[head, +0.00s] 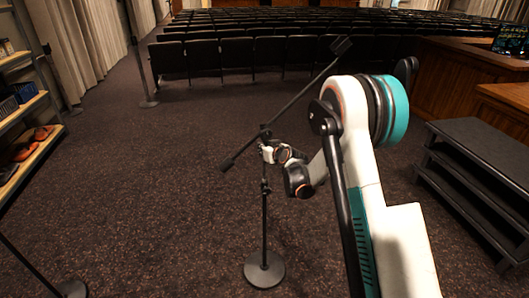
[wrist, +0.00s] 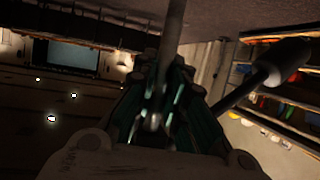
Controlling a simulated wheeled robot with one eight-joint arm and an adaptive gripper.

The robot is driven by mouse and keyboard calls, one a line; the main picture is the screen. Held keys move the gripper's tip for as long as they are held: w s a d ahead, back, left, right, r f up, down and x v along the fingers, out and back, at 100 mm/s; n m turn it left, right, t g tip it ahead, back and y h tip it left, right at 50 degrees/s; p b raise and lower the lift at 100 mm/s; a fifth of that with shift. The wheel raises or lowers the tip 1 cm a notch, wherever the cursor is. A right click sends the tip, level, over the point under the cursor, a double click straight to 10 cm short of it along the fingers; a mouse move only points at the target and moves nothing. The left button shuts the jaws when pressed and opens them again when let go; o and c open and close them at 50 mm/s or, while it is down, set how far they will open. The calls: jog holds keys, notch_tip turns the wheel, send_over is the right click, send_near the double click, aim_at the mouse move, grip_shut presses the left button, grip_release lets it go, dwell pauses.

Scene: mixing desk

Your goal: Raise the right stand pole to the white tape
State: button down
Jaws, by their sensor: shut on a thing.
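The right stand (head: 264,222) stands upright on a round grey base (head: 264,270) in the middle of the head view. Its tilted boom (head: 300,95) runs from a dark weight at lower left to a dark block-like end (head: 341,45) at upper right. My gripper (head: 268,152) is at the upper pole, just below the boom joint, and is shut on the pole. In the wrist view the grey pole (wrist: 173,30) runs down between the dark fingers (wrist: 155,112). A small white patch shows at the grip; I cannot tell whether it is tape or part of my gripper.
Another stand's base (head: 150,103) is at the back left, and one more base (head: 72,289) at the lower left. Shelves (head: 30,105) line the left side. Black steps (head: 475,175) stand at right. Seat rows (head: 240,52) fill the back. Carpet around the right stand is clear.

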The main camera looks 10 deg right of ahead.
jog(key=c, duration=1.6)
grip_release()
jog(key=shift+s, duration=0.15)
jog(key=v, duration=1.1)
jog(key=shift+s+r, duration=0.15)
jog(key=shift+s, duration=0.15)
jog(key=shift+d, duration=0.1)
